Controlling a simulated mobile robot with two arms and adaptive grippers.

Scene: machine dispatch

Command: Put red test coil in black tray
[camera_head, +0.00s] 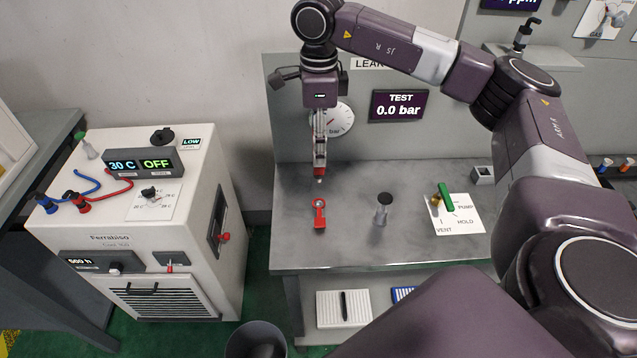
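A small red piece (319,214) with a round ring end lies on the grey bench top, left of its middle; I cannot tell whether it is the test coil. A curved red hose (118,188) lies on top of the white chiller at left. No black tray can be made out. My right gripper (319,178) points down above the bench, behind and above the small red piece and apart from it. Red shows at its fingertips, too small to tell whether they are open or hold something. My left gripper is not in view.
A black-topped metal post (382,208) and a green-handled valve (445,198) on a white card stand on the bench. A gauge (338,119) and a test display (399,106) are on the back panel. A white tray (328,308) is below. The bench front-left is clear.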

